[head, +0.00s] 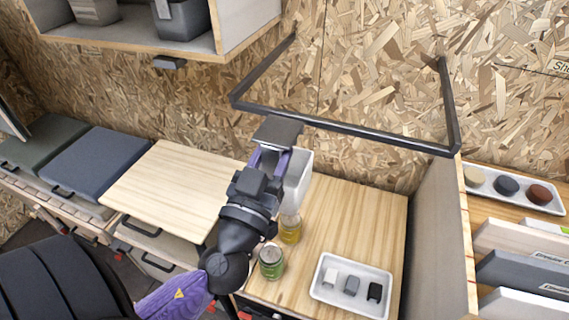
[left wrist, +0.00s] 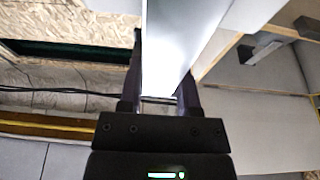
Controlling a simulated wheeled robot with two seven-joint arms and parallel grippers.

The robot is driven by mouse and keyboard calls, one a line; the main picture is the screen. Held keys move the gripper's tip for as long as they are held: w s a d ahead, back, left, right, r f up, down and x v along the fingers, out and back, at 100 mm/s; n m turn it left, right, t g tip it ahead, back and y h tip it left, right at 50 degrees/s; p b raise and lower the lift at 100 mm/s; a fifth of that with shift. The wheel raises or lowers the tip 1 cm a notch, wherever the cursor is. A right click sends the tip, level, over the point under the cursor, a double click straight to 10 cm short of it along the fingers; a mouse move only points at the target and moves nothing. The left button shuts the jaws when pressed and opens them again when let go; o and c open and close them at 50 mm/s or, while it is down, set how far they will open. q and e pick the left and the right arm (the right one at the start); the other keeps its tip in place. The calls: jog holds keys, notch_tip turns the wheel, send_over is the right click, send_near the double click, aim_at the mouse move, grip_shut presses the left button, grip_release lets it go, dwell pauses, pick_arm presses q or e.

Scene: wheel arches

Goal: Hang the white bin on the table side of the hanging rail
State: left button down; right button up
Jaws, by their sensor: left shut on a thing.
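The hanging rail (head: 345,132) is a dark bar frame fixed to the chipboard wall above the wooden table (head: 340,215). My left gripper (head: 272,150) is just below and in front of the rail's left part. It is shut on the white bin (head: 298,180), which is largely hidden behind the gripper and shows as a pale narrow shape on its right. In the left wrist view the white bin (left wrist: 180,40) stands between the two fingers. Whether the bin touches the rail cannot be told. My right gripper is not in view.
On the table stand a green jar (head: 271,262), a yellow bottle (head: 290,228) and a white tray (head: 322,290) with several small blocks. A shelf (head: 190,48) with bins hangs at upper left. A partition (head: 440,230) bounds the table at right.

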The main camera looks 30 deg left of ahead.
aim_at(297, 118)
pick_arm(q)
jog(key=shift+w+a+r+p, duration=0.1)
jog(key=shift+w+r+p, duration=0.1)
jog(key=shift+w+p, duration=0.3)
jog(key=w, duration=0.2)
jog(key=w+a+f, duration=0.1)
jog(key=w, duration=0.1)
jog(key=w+f, duration=0.1)
jog(key=w, duration=0.2)
jog(key=shift+a, duration=0.35)
jog(key=shift+f+b, duration=0.3)
jog(key=shift+b, duration=0.3)
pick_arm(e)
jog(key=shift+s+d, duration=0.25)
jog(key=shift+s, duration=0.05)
pick_arm(q)
jog(key=shift+c, duration=1.1)
grip_release()
jog(key=shift+s, duration=0.1)
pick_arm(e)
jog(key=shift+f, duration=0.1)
